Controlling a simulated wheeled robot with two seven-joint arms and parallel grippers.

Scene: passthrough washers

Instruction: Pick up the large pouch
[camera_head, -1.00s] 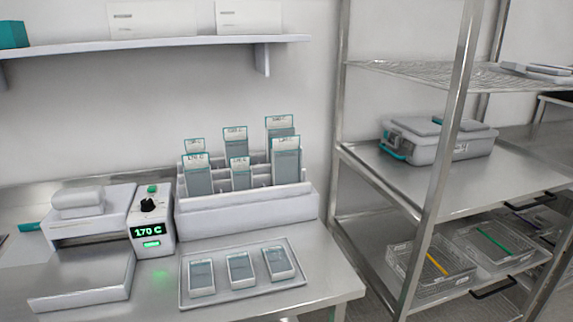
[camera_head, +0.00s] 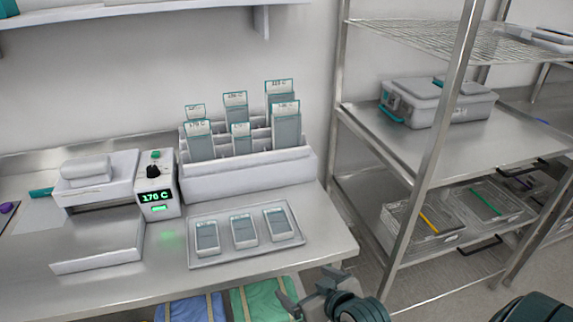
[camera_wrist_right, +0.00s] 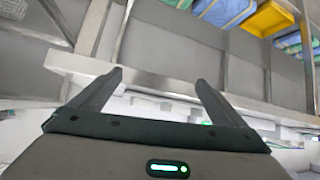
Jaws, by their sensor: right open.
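Several pouches with pale labelled tops and grey fronts stand in a white stepped rack (camera_head: 250,179) on the steel counter. The tallest-looking one is the back right pouch (camera_head: 279,97); a wide pouch (camera_head: 286,126) stands in front of it, and another wide pouch (camera_head: 198,145) stands at the front left. I cannot tell for sure which is the large pouch. My right gripper (camera_head: 303,293) is open and empty, low at the counter's front edge and well short of the rack. Its two fingers also show apart in the right wrist view (camera_wrist_right: 159,77). My left gripper is not in view.
A tray (camera_head: 214,262) with three small pouches lies in front of the rack. A sealer box (camera_head: 157,197) reading 170 C stands left of it. A steel shelf unit (camera_head: 433,150) with a case (camera_head: 440,105) and baskets is at right. Blue and green bundles (camera_head: 265,303) sit below the counter.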

